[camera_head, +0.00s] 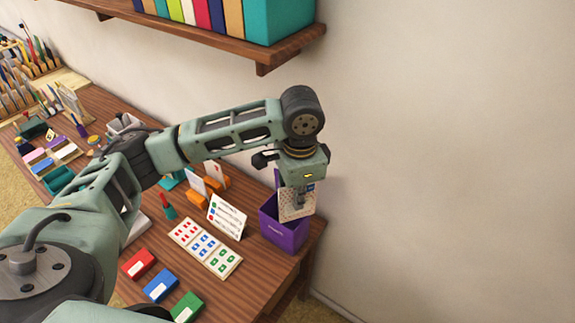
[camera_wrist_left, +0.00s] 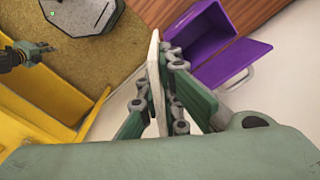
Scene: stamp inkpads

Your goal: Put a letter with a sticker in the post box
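My left gripper (camera_head: 298,203) is shut on a pale letter (camera_head: 289,207) and holds it upright at the purple post box (camera_head: 287,234). The box stands at the table's far right corner. The letter's lower part overlaps the box opening in the head view; its depth inside I cannot tell. In the left wrist view the letter (camera_wrist_left: 155,80) shows edge-on between the fingers, beside the purple box (camera_wrist_left: 210,65).
A sheet of red, blue and green stickers (camera_head: 205,247) lies left of the box, near a standing card (camera_head: 227,216). Red (camera_head: 138,264), blue (camera_head: 161,285) and green (camera_head: 187,307) inkpads lie in front. A shelf (camera_head: 200,32) hangs above. The wall is close behind.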

